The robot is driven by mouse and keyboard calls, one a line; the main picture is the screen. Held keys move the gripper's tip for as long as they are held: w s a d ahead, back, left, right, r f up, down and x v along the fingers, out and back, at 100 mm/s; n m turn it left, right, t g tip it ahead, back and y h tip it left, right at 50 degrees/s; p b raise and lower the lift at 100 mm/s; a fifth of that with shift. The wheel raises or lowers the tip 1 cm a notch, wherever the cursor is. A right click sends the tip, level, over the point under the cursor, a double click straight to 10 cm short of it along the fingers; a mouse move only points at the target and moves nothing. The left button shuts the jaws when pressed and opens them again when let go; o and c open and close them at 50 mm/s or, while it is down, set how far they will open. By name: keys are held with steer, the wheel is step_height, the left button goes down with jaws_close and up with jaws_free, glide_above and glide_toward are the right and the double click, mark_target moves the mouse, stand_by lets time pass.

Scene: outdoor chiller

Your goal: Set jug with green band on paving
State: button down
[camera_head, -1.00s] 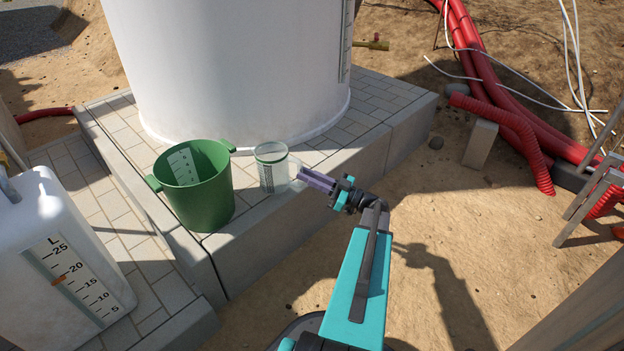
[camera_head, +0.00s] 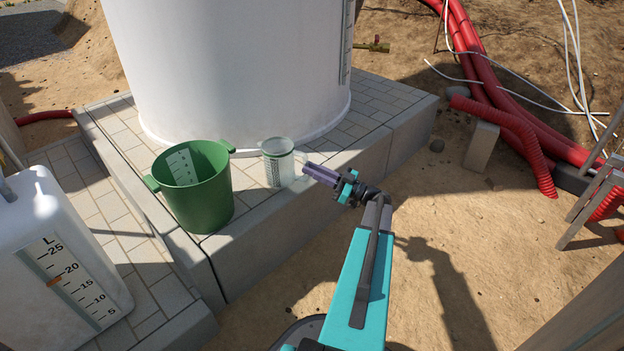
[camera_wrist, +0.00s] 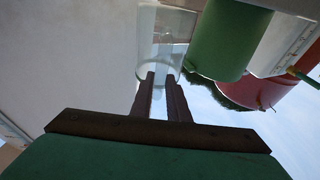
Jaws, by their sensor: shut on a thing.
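The jug (camera_head: 278,166) is clear, with a greenish band at its rim and a printed scale on its side. It is upright over the paved plinth (camera_head: 357,131), just right of the green bucket (camera_head: 194,188). My gripper (camera_head: 306,171) reaches it from the right, shut on its handle side; the handle itself is hard to make out. In the wrist view the fingers (camera_wrist: 161,80) meet the clear jug (camera_wrist: 152,40). I cannot tell whether its base touches the paving.
A large white tank (camera_head: 230,75) stands close behind the jug. A white canister (camera_head: 62,255) with a litre scale stands at the lower left. Red pipes (camera_head: 490,85) lie on the sand at the right. Bare paving shows right of the tank.

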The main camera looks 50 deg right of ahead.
step_height(320, 180, down, 3)
steer(key=shift+r+b, duration=0.1)
steer(key=shift+b, duration=0.55)
steer(key=c, duration=1.7)
jaws_free()
steer(key=shift+s, duration=0.15)
steer(key=p+v, duration=0.3)
steer(key=v, duration=0.8)
steer(key=shift+s+d+f, duration=0.15)
steer(key=shift+s+f, duration=0.05)
steer(key=shift+s, duration=0.1)
steer(key=shift+s, duration=0.1)
